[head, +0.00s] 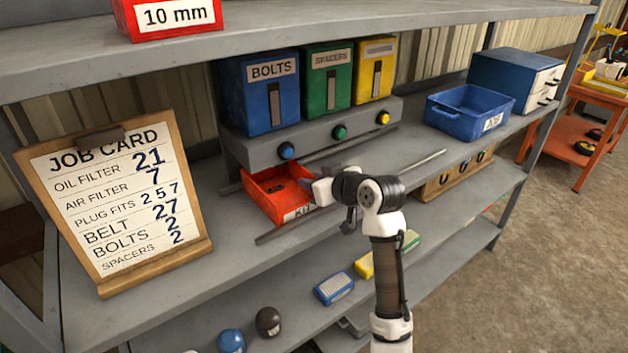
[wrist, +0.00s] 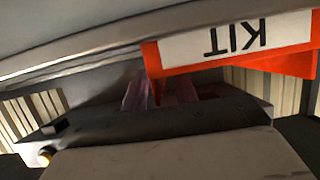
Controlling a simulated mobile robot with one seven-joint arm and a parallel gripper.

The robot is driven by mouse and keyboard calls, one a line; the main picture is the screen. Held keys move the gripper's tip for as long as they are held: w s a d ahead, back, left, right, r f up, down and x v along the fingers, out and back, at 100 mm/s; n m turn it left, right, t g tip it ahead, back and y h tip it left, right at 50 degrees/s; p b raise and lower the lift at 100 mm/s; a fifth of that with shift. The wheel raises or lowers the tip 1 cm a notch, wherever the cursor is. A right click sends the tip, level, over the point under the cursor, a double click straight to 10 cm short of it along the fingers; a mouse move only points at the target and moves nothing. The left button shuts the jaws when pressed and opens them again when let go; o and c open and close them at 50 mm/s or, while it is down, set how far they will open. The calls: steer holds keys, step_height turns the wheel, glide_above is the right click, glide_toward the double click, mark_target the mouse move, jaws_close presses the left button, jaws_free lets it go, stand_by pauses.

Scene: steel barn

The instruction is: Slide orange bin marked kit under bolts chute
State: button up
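The orange bin (head: 262,198) marked KIT sits on the middle shelf, its label facing front. It stands in front of and below the blue bolts dispenser (head: 258,100), and a few small dark items show inside. My gripper (head: 322,192) is at the bin's right front corner, close to or touching it. In the wrist view the bin's orange wall (wrist: 285,62) and upside-down KIT label show at the upper right. The chute's outlet is not clearly visible.
Green spacers (head: 322,90) and yellow (head: 372,75) dispensers stand right of the bolts one, above a grey base (head: 310,135) with buttons. Thin metal rails (head: 290,230) lie on the shelf near the bin. A blue tray (head: 465,112) stands right; a job card (head: 120,205) stands left.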

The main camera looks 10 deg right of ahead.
steer(key=b+v, duration=0.3)
steer(key=v, duration=1)
steer(key=shift+s+d+r+b, duration=0.15)
steer(key=shift+d+r+b, duration=0.05)
steer(key=shift+b, duration=0.15)
